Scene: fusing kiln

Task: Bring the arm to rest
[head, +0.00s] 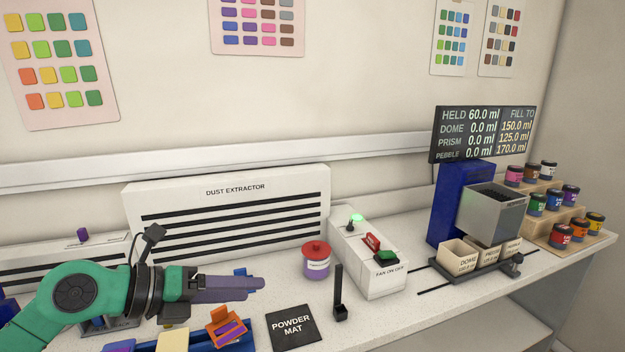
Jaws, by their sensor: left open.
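My left arm (75,293), green with black joints, comes in from the left over the bench. My left gripper (258,285) has purple-grey fingers that point right, above the bench in front of the dust extractor (235,210). It is open, with nothing seen between its fingers. It is left of the powder mat (292,326) and of the purple jar with a red lid (317,262). My right gripper is not in view.
An orange holder (226,328) and a blue tray (240,346) lie just below the gripper. A dark upright post (339,293) and the fan switch box (368,262) stand to the right. Further right are a hopper (492,213), labelled cups (458,254) and jars on a stepped rack (555,222).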

